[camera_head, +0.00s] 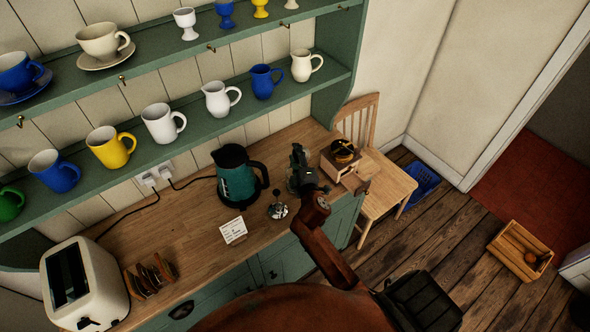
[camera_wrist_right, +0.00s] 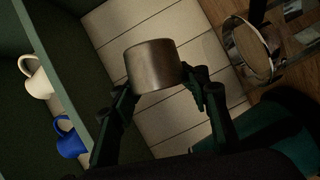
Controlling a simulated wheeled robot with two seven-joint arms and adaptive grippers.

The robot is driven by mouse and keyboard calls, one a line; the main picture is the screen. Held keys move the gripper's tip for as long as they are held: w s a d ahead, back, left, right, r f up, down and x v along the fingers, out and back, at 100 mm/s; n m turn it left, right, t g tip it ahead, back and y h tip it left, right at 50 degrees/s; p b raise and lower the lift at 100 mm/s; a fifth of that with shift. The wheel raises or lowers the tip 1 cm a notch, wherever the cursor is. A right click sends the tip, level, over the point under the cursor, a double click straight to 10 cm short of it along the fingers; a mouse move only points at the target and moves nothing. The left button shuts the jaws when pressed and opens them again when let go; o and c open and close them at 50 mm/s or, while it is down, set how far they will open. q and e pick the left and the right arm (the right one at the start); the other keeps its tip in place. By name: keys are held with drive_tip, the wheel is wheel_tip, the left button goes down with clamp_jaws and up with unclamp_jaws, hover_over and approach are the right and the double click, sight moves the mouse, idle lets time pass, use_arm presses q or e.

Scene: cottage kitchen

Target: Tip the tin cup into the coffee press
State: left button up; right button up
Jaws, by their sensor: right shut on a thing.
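The tin cup (camera_wrist_right: 153,66) is a dull grey metal cylinder, held between the fingers of my right gripper (camera_wrist_right: 157,84) in the right wrist view. Its mouth and contents do not show there, and its exact tilt is hard to tell. In the head view my right gripper (camera_head: 299,158) is above the back of the counter, and the cup cannot be made out. The coffee press (camera_wrist_right: 247,48) shows in the wrist view as a glass vessel with a metal rim, right of the cup and apart from it. In the head view the arm largely hides it. My left gripper is out of view.
A teal kettle (camera_head: 236,178) stands left of the gripper. A metal plunger lid (camera_head: 277,207) and a white card (camera_head: 233,230) are in front. A wooden coffee grinder (camera_head: 338,167) stands right. Shelves with mugs and jugs (camera_head: 221,98) overhang the counter's back (camera_head: 180,235).

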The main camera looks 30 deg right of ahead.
drive_tip(key=shift+s+a+r, duration=0.1)
drive_tip(key=shift+s, duration=0.05)
drive_tip(key=shift+b, duration=0.45)
drive_tip(key=shift+n, duration=0.4)
drive_tip(key=shift+a+b, duration=0.1)
drive_tip(key=shift+b, duration=0.25)
drive_tip(key=shift+n+t, duration=0.3)
drive_tip(key=shift+a+n+t+h+b, duration=0.15)
drive_tip(key=shift+a+n+t+b, duration=0.2)
drive_tip(key=shift+n+b, duration=0.7)
drive_tip(key=shift+a+n+t+h+b, duration=0.15)
drive_tip(key=shift+a+n+t+b, duration=0.15)
drive_tip(key=shift+n+b, duration=0.75)
idle(0.9)
drive_tip(key=shift+a+r+n+t, duration=0.2)
drive_tip(key=shift+r+n+t, duration=0.15)
drive_tip(key=shift+r+n, duration=0.35)
idle(1.4)
